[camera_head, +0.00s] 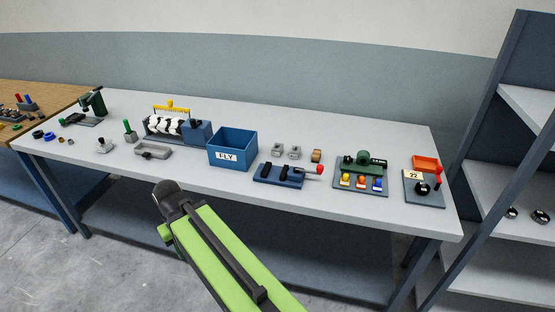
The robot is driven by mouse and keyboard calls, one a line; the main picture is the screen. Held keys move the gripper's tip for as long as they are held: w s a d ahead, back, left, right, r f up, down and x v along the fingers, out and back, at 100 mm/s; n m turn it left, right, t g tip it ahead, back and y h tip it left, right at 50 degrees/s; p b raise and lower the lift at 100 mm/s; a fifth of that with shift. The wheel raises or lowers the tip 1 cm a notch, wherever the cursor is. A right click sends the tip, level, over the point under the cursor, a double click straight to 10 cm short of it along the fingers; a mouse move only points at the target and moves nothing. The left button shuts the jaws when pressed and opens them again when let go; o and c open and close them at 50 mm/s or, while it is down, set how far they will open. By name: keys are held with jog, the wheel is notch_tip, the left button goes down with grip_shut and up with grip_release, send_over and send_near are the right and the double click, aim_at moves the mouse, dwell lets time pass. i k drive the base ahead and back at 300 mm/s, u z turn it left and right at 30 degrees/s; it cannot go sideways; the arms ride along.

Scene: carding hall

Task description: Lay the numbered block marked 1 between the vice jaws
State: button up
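The vice appears to be the low blue device (279,175) near the front edge of the table, with two dark upright pieces and a red-knobbed lever on its right. Behind it stand two small grey blocks, a left one (277,150) and a right one (294,152), and a tan block (316,156). No number is legible on any of them, so I cannot tell which is marked 1. Nothing clearly lies between the dark pieces. My gripper (165,188) is in front of the table, left of the vice and apart from it. Its fingers cannot be made out.
A blue bin marked FLY (233,148) stands left of the vice. A green device with coloured knobs (361,173) and a panel marked 22 (424,189) stand to the right. A roller machine (178,126) is further left. A shelf rack (505,160) is at the right.

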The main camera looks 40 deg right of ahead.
aim_at(278, 148)
jog(key=z, duration=0.15)
jog(key=i, duration=0.95)
jog(key=u, duration=0.05)
